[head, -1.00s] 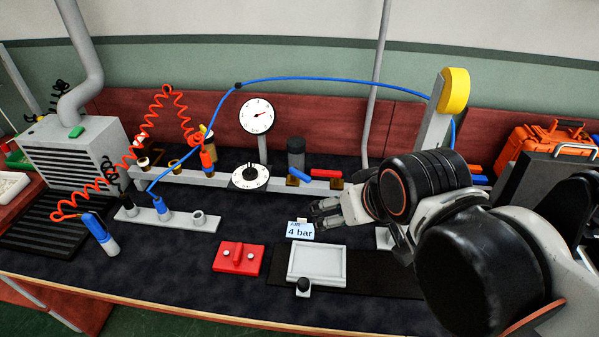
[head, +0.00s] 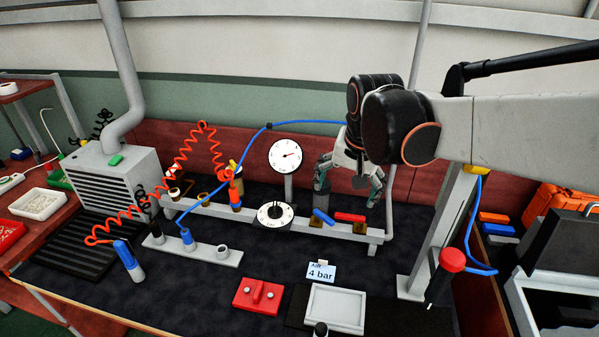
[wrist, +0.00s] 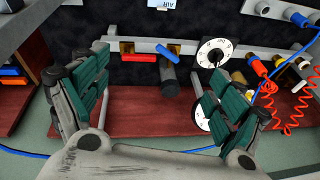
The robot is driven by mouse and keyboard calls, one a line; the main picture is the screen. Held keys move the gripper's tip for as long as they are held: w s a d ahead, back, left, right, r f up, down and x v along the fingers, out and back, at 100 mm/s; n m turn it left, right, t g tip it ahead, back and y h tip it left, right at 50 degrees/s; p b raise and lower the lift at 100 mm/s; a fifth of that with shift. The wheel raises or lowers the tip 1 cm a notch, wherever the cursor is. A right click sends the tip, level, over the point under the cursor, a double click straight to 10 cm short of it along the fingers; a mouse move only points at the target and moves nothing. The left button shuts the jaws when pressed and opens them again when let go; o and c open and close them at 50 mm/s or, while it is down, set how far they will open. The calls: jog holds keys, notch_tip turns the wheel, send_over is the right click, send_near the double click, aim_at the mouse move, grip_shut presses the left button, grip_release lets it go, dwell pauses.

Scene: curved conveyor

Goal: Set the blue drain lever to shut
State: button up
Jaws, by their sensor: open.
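The blue drain lever (head: 323,216) sits on a brass valve on the grey rail, right of the round dial, and is turned at a slant to the rail. It also shows in the wrist view (wrist: 167,51), at a slant beside the red lever (wrist: 138,57). The red lever (head: 350,217) lies along the rail. My gripper (head: 348,182) is open and empty, above and behind the levers. In the wrist view my green-padded fingers (wrist: 155,82) are spread wide, with both levers beyond them and between them.
A dark cylinder (wrist: 169,80) hangs at the rail by the blue lever. The round dial (head: 275,214) and pressure gauge (head: 285,156) stand to the left. A grey post with a red-topped handle (head: 452,260) stands right. A red block (head: 258,296) and grey tray (head: 336,308) lie in front.

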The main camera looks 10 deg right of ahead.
jog(key=w+f+m+g+p, duration=0.2)
jog(key=w+f+m, duration=0.1)
jog(key=w, duration=0.6)
jog(key=m+g+p, duration=0.1)
jog(key=m, duration=0.1)
send_over(324, 215)
notch_tip(324, 215, down, 5)
jog(key=shift+m, duration=0.3)
notch_tip(324, 215, down, 14)
jog(key=b, duration=0.4)
jog(key=c, duration=1.5)
